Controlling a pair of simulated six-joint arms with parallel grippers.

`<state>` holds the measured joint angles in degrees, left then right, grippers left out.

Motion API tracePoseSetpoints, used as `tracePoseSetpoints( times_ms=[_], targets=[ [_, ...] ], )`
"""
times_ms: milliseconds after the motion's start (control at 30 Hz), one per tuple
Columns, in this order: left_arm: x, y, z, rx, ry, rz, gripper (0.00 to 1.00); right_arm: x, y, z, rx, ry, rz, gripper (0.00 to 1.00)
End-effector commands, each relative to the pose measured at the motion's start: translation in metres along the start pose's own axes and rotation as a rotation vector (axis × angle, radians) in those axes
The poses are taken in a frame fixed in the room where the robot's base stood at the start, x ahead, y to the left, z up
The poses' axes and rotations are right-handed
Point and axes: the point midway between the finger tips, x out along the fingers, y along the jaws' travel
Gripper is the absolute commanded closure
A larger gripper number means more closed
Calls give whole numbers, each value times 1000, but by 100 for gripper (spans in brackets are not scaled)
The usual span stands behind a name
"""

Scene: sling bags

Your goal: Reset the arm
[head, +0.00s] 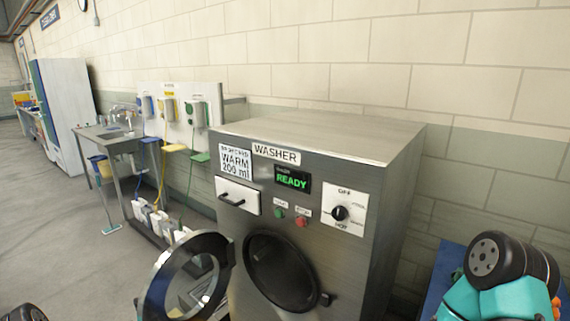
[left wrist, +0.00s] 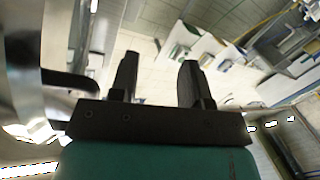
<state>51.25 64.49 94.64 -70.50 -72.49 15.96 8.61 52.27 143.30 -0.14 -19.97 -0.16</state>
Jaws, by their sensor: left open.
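My left gripper (left wrist: 158,76) shows in the left wrist view. Its two dark fingers are apart and nothing is between them. In the head view the left gripper does not show. My right gripper is not in view. A steel washer (head: 395,185) stands in the middle of the head view. Its round door (head: 225,270) is swung open to the left, and the dark drum opening (head: 270,275) shows. Its display reads READY. No sling bag can be made out.
A steel table (head: 125,131) stands against the wall to the left of the washer. Coloured dispensers (head: 170,108) hang on a white wall board. A white cabinet (head: 68,110) stands farther back. A blue surface (head: 440,275) lies right of the washer.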

Motion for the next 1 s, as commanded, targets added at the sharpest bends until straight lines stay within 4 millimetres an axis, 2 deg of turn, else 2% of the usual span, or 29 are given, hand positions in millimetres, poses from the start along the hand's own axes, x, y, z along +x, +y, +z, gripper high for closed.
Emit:
tracePoseSetpoints(
  times_ms=[100, 200, 300, 467, 633, 767, 867, 1000],
  targets=[
    [-15, 11, 33, -72, -96, -119, 57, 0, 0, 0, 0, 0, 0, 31],
    [-22, 29, 57, -127, -187, -190, 57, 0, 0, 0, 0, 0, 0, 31],
    [-18, 58, 74, -177, -284, -233, 57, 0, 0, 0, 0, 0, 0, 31],
    [-4, 112, 89, -232, -424, -250, 57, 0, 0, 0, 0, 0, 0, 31],
    [4, 180, 101, -283, -590, -250, 57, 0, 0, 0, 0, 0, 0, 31],
    [-4, 240, 110, -317, -746, -246, 57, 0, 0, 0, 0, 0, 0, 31],
    [-18, 289, 115, -338, -876, -241, 57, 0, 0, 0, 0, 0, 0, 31],
    [-52, 354, 116, -359, -1065, -237, 57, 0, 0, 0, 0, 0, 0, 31]
  ],
)
